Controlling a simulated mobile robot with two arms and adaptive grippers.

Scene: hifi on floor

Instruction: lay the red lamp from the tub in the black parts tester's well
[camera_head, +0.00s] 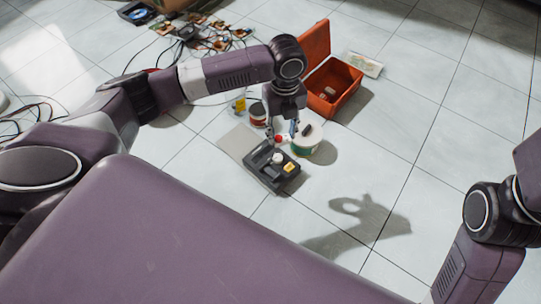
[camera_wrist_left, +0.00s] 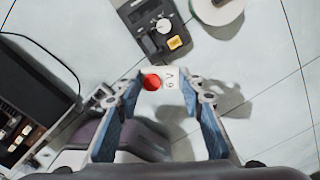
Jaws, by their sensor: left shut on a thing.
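The red lamp (camera_head: 278,139) is between my left gripper's fingers in the head view. In the left wrist view the red lamp (camera_wrist_left: 152,82) shows as a red disc beside a white part with dark marks, between the fingertips. My left gripper (camera_head: 282,134) points down and is shut on it, above the far side of the black parts tester (camera_head: 262,177). The tester (camera_wrist_left: 137,18) has a white knob and a yellow button; I cannot make out its well clearly. The white tub (camera_head: 305,146) stands just right of the gripper. My right gripper is out of view.
An open orange-red toolbox (camera_head: 325,105) stands behind the tub. A dark red-banded can (camera_head: 257,114) and a grey mat (camera_head: 236,143) lie near the tester. Circuit boards and cables (camera_head: 200,35) spread at the back left. The tiled floor right of the tester is clear.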

